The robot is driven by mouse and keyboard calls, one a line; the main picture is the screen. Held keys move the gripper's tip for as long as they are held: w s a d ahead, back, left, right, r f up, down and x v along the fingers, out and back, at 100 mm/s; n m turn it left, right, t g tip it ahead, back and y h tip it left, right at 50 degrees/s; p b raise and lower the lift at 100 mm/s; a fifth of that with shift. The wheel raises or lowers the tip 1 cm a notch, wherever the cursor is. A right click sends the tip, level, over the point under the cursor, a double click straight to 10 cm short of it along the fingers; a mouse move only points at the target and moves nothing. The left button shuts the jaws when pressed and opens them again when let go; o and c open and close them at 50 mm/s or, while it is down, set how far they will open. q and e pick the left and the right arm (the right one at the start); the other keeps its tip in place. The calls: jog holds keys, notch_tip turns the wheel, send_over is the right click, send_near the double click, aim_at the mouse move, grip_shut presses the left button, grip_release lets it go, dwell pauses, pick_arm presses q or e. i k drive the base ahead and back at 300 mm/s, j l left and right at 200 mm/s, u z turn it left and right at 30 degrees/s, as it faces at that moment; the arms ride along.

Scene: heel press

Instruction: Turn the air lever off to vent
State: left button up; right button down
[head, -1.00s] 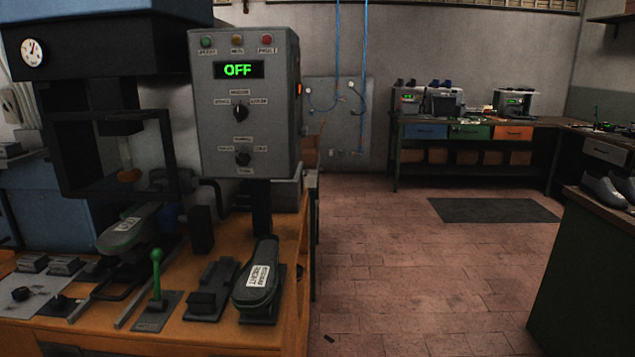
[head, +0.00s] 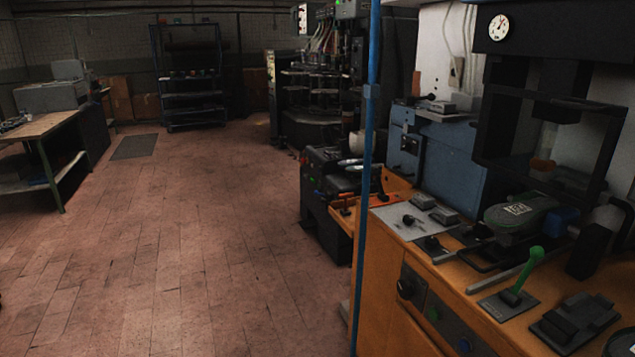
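Neither of my grippers is in view. A lever with a green handle (head: 530,264) stands on a dark plate on the orange bench (head: 497,318), its handle tilted up and to the right. A black rotary handle (head: 405,289) sits on the bench's front face, beside round green and blue buttons. Which of these is the air lever I cannot tell; no label is readable. A round white gauge (head: 498,27) is on the dark press (head: 499,112) at the upper right; its reading is too small to tell.
A blue post (head: 371,150) rises in front of the bench's left end. A blue cabinet (head: 436,148) and dark machinery (head: 325,186) stand behind and left. The tiled floor (head: 190,245) is open at left, with a table (head: 42,128) at the far left.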

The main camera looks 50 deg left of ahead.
aim_at(376, 172)
jog(key=u, duration=1.25)
jog(key=i+j, duration=0.1)
jog(key=i, duration=0.4)
jog(key=i+j, duration=0.15)
jog(key=i, duration=0.35)
jog(key=i+j, duration=0.1)
jog(key=i, duration=0.4)
